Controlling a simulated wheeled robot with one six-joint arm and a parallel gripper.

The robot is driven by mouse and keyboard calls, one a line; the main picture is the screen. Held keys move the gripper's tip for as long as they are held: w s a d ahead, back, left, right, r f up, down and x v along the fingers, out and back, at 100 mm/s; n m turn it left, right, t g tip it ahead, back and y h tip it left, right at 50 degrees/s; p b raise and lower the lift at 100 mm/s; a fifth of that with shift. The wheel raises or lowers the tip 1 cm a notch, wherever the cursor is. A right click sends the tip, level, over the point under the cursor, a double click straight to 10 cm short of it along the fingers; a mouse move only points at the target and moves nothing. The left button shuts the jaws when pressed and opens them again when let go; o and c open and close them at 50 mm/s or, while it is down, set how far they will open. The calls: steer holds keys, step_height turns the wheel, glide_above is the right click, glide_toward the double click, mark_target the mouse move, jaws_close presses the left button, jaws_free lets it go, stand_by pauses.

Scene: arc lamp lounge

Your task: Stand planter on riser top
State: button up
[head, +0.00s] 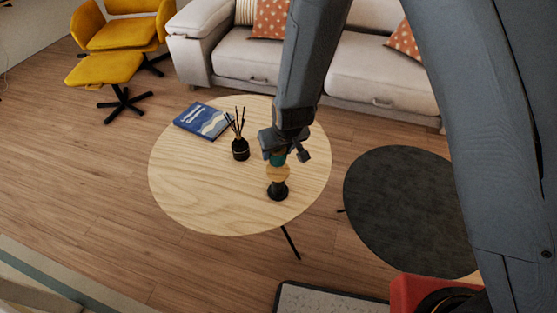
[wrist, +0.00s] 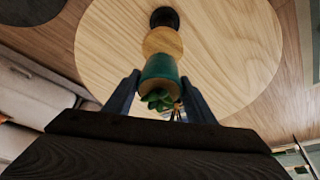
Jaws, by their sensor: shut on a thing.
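The planter is a small green pot (head: 277,159) with a leafy plant. In the wrist view it (wrist: 160,70) sits between my two fingers, its leaves toward the camera. My gripper (head: 285,150) is shut on it and holds it about upright over the round table. The riser has a round light-wood top (head: 278,173) on a black base (head: 278,191) and stands near the table's front right. Its wood top also shows just past the pot in the wrist view (wrist: 162,41). The pot is over or at the wood top; I cannot tell whether they touch.
The round wooden table (head: 190,190) also bears a blue book (head: 202,121) and a black reed diffuser (head: 240,148), left of my gripper. A dark round table (head: 400,210) stands to the right. The table's front left is clear.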

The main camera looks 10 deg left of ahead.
mark_target(278, 160)
steer(key=shift+f, duration=1.85)
steer(key=shift+f, duration=0.1)
steer(key=o, duration=1.3)
steer(key=v, duration=1.2)
steer(key=s+d+r+m+g+h, duration=0.15)
steer(key=d+r, duration=0.25)
steer(key=d, duration=0.4)
steer(key=d+r+m, duration=0.2)
steer(key=d+r, duration=0.1)
steer(key=d, duration=0.4)
steer(key=s+d+r+m, duration=0.1)
steer(key=s+d+r, duration=0.1)
steer(key=d, duration=0.3)
steer(key=s+d+r+m+g, duration=0.1)
steer(key=s+d+r, duration=0.1)
steer(key=s+d, duration=0.3)
steer(key=s+d+r+m+g+h, duration=0.1)
steer(key=s+d+r, duration=0.1)
steer(key=s+d, duration=0.1)
steer(key=shift+s+d, duration=0.2)
steer(key=shift+d, duration=0.25)
steer(key=shift+s+d, duration=0.2)
steer(key=shift+d, duration=0.25)
